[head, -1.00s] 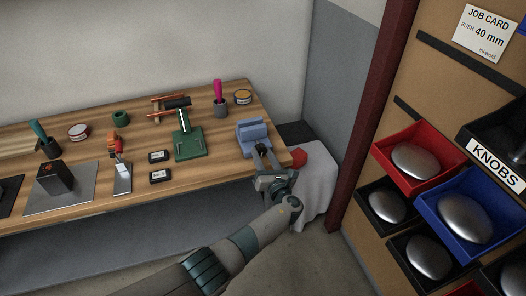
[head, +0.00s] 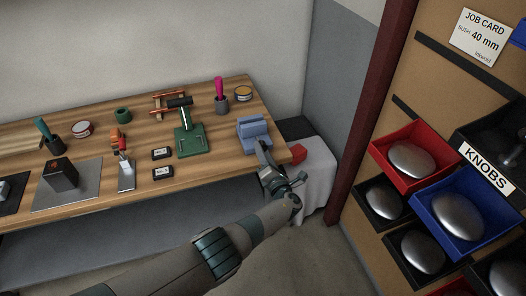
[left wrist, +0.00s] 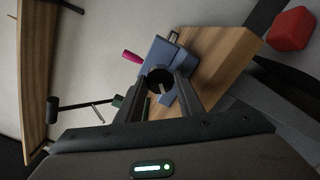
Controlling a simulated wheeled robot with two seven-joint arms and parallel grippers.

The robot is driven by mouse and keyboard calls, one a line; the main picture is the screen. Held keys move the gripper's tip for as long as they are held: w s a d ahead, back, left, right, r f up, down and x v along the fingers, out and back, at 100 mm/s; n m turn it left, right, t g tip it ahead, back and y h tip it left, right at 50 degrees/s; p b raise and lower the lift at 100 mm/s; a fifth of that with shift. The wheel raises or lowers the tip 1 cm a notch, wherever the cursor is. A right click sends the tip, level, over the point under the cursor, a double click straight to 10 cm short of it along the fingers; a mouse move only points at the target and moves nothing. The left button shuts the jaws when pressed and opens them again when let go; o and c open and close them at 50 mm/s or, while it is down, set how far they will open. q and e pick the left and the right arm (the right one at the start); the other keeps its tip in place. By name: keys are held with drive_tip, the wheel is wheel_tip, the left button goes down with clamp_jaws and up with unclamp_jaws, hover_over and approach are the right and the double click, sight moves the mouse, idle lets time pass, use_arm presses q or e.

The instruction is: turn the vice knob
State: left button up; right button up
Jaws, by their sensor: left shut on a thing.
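The blue vice (head: 252,134) sits on the right end of the wooden bench, and it also shows in the left wrist view (left wrist: 172,60). Its dark round knob (left wrist: 158,77) faces my wrist camera, with a light bar across it. My left gripper (head: 262,150) reaches to the front of the vice at the bench edge. In the left wrist view its two fingers (left wrist: 164,88) stand on either side of the knob, shut on it. The gripper hides the knob in the head view. My right gripper is not in view.
A green press-like tool (head: 189,138) stands left of the vice, with a dark cup holding a pink-handled tool (head: 221,102) behind. A red block (head: 298,152) lies right of the bench end. Bins of knobs, including a red bin (head: 402,182), line the right wall.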

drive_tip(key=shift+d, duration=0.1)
use_arm(q)
drive_tip(key=o, duration=1.1)
drive_tip(key=shift+c, duration=0.2)
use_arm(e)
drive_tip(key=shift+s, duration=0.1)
